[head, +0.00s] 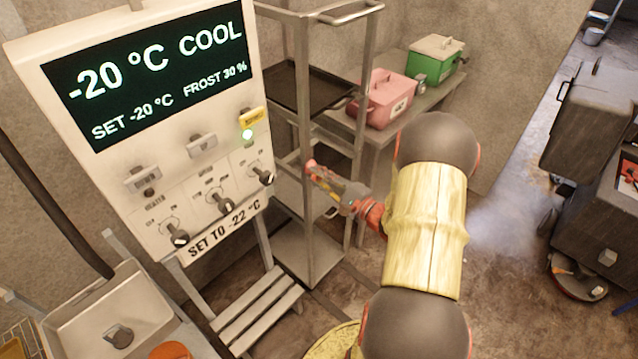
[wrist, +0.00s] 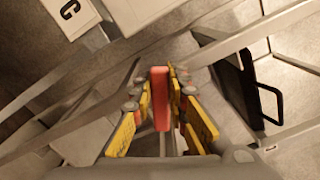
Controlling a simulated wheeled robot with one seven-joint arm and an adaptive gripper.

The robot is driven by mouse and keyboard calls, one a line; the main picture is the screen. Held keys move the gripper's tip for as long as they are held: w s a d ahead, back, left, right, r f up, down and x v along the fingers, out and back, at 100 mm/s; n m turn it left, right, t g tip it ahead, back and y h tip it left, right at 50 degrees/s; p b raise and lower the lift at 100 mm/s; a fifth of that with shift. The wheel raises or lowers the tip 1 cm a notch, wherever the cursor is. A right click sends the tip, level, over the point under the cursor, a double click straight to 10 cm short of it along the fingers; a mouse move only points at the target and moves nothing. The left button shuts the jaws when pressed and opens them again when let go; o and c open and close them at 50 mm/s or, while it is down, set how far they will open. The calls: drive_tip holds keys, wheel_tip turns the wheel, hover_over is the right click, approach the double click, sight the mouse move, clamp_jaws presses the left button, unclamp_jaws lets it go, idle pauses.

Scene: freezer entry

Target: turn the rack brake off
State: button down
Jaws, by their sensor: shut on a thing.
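The metal rack (head: 305,130) stands right of the control panel, with a dark tray (head: 312,88) on an upper level. A red lever (wrist: 160,98), which looks like the rack brake, stands between the yellow fingers of my gripper (wrist: 160,80) in the wrist view. My gripper (head: 332,184) reaches in from the right to the rack's posts in the head view. It is shut on the red lever. The fingers hide parts of the lever, and its on or off marking cannot be read.
The control panel (head: 150,130) reads -20 °C COOL, with a lit green lamp. A pink box (head: 385,100) and a green box (head: 436,60) sit on a bench behind the rack. A slatted stand (head: 262,310) is low in front; dark carts (head: 590,120) stand at right.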

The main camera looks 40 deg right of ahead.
drive_tip(key=shift+a+f+n+b, duration=0.1)
drive_tip(key=shift+f+n+b, duration=0.1)
drive_tip(key=shift+n+b, duration=0.7)
drive_tip(key=shift+a+f+n+b, duration=0.1)
drive_tip(key=shift+f+n+b, duration=0.1)
drive_tip(key=shift+n+b, duration=0.7)
drive_tip(key=shift+b, duration=0.3)
drive_tip(key=c, duration=1.7)
unclamp_jaws()
drive_tip(key=shift+c, duration=0.2)
drive_tip(key=shift+s+d, duration=0.1)
drive_tip(key=s, duration=1.1)
drive_tip(key=shift+s+d, duration=0.4)
